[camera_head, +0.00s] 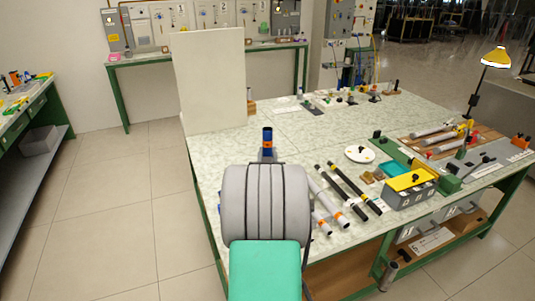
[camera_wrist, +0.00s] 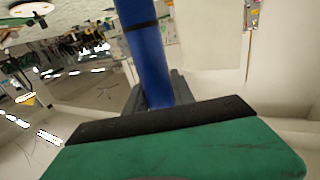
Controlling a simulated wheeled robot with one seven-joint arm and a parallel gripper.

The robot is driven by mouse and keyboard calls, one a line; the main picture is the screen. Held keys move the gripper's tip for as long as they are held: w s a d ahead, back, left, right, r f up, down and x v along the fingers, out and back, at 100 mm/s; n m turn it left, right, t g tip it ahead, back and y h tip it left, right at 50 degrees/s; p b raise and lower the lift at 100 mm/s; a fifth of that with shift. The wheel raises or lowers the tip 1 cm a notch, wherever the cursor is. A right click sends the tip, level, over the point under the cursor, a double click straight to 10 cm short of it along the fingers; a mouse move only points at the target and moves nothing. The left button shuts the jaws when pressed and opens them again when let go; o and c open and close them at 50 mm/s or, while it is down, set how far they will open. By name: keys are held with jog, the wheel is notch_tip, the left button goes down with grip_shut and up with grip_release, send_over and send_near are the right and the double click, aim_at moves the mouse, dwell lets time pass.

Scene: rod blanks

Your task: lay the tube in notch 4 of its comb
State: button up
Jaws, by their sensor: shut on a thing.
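A blue tube (camera_wrist: 148,50) with a dark band stands between the fingers of my gripper (camera_wrist: 158,92) in the wrist view. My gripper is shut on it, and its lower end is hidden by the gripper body. In the head view the tube's dark-blue upper end (camera_head: 267,134) shows above my arm, roughly upright. My arm hides most of the gripper and the tube there. I cannot make out a comb with numbered notches; it may be hidden behind my arm.
Black rods (camera_head: 346,188) and pale tubes with orange bands (camera_head: 329,204) lie right of my arm. Beyond are a white dish (camera_head: 359,154), a yellow-topped grey box (camera_head: 410,186) and a wooden board (camera_head: 408,142) with grey cylinders. A tall pale panel (camera_head: 210,80) stands at the table's back left.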

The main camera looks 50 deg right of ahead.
jog(key=shift+f+b, duration=0.55)
jog(key=shift+b, duration=0.2)
jog(key=o, duration=1)
